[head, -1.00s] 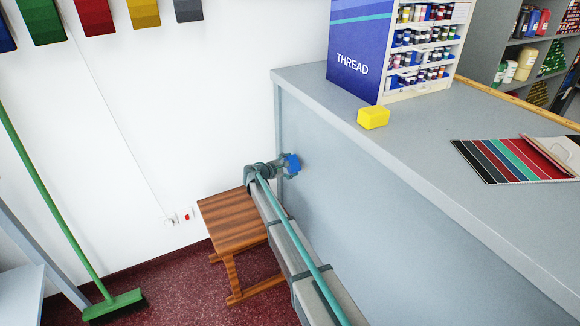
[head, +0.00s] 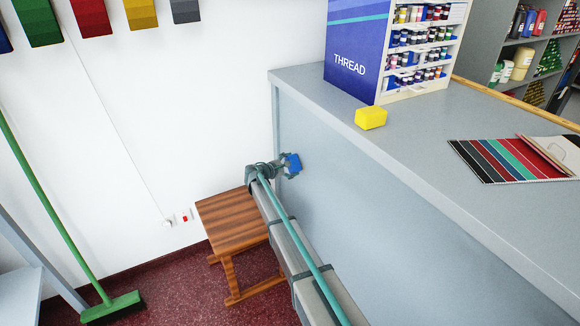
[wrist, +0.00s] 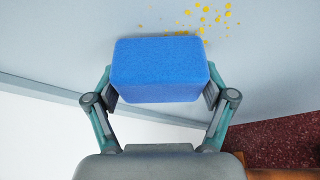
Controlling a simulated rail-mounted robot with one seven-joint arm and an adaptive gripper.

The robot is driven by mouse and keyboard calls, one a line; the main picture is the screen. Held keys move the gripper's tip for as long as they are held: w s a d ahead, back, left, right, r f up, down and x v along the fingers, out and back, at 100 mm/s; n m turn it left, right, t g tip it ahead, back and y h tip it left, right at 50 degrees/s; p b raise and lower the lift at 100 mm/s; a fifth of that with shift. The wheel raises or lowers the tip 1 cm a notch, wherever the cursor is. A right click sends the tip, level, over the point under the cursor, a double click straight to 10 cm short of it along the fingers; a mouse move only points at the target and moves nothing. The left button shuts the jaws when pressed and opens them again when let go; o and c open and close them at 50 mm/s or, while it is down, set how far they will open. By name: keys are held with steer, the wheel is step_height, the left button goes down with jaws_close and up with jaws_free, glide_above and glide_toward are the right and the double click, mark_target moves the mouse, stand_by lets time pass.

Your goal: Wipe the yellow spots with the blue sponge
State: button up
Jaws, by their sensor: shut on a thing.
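The blue sponge (wrist: 160,68) is a rectangular block held between both fingers of my gripper (wrist: 161,94) in the wrist view. In the head view the sponge (head: 293,162) and my gripper (head: 284,166) are low beside the counter's upright side panel, near its left corner. Small yellow spots (wrist: 203,18) show on the pale panel in the wrist view, just past the sponge's far edge. The sponge may hide others. I cannot tell whether the sponge touches the panel. The spots cannot be made out in the head view.
A yellow block (head: 370,118) sits on the grey counter top (head: 420,135), with a thread display (head: 355,55) behind it and a striped swatch card (head: 500,160) to the right. A wooden stool (head: 233,222) stands below my gripper. A green broom (head: 112,306) leans at left.

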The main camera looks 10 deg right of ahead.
mark_target(307, 172)
steer(key=shift+w+d, duration=0.1)
steer(key=shift+d, duration=0.2)
steer(key=shift+s+d+b, duration=0.1)
steer(key=shift+s+d, duration=0.35)
steer(key=shift+s, duration=0.85)
steer(key=shift+s+d+b, duration=0.15)
steer(key=shift+s+d, duration=0.3)
steer(key=shift+s, duration=0.8)
steer(key=shift+s+d+b, duration=0.1)
steer(key=shift+s+d, duration=0.35)
steer(key=shift+s, duration=0.85)
steer(key=shift+w+a+r+p, duration=0.1)
steer(key=shift+w+a, duration=0.35)
steer(key=shift+w, duration=0.85)
steer(key=shift+w+a+f+p, duration=0.15)
steer(key=shift+w+a, duration=0.3)
steer(key=shift+w, duration=0.85)
steer(key=shift+w+a+r+p, duration=0.15)
steer(key=shift+w+a, duration=0.3)
steer(key=shift+w, duration=0.85)
steer(key=shift+s+d+b, duration=0.15)
steer(key=shift+s+d, duration=0.3)
steer(key=shift+s, duration=0.85)
steer(key=shift+s+d+b, duration=0.1)
steer(key=shift+s+d, duration=0.35)
steer(key=shift+s, duration=0.85)
steer(key=shift+s+d+b, duration=0.15)
steer(key=shift+s+d, duration=0.3)
steer(key=shift+s, duration=0.85)
steer(key=shift+w, duration=0.15)
